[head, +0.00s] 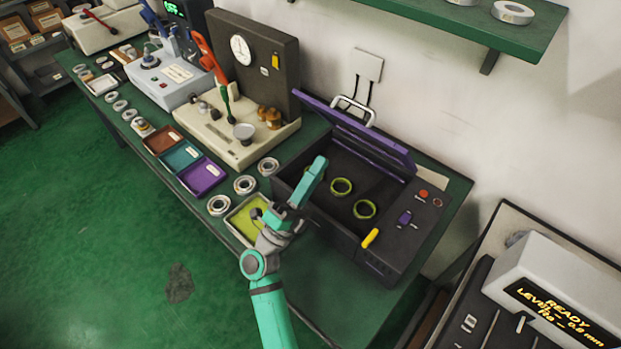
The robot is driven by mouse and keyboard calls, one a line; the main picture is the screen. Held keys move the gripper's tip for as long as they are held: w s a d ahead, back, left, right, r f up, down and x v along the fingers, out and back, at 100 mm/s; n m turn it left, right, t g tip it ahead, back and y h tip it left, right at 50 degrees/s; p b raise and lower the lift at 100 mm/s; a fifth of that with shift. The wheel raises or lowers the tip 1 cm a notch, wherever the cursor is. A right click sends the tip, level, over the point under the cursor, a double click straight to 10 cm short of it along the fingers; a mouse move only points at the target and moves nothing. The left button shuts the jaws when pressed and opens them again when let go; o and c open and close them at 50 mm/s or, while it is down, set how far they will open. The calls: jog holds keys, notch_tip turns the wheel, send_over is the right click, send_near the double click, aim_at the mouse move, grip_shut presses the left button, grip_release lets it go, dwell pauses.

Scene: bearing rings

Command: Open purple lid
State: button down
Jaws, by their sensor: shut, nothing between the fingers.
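The purple lid (355,134) is a raised, purple-edged panel with a pale metal handle (355,108) on its upper side. It stands tilted up at the back of a dark box (345,228), with the box's inside exposed. Two yellow-green rings (341,187) lie inside. My gripper (319,164) is shut and empty at the end of my teal arm, over the left part of the box. In the picture it is in front of and left of the lid, with a visible gap to it. My arm hides part of the box's left side.
A yellow handle (370,238) and a panel with red and purple controls (407,215) sit on the box's right. Left are a yellow-green tray (243,222), loose rings, a purple tray (203,177) and a gauge stand (240,135). A green shelf (480,28) hangs above.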

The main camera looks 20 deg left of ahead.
aim_at(345, 122)
jog(key=x, duration=0.8)
jog(key=shift+w+d+r, duration=0.1)
jog(key=shift+w+r, duration=0.1)
jog(key=shift+w, duration=0.1)
jog(key=shift+s, duration=0.1)
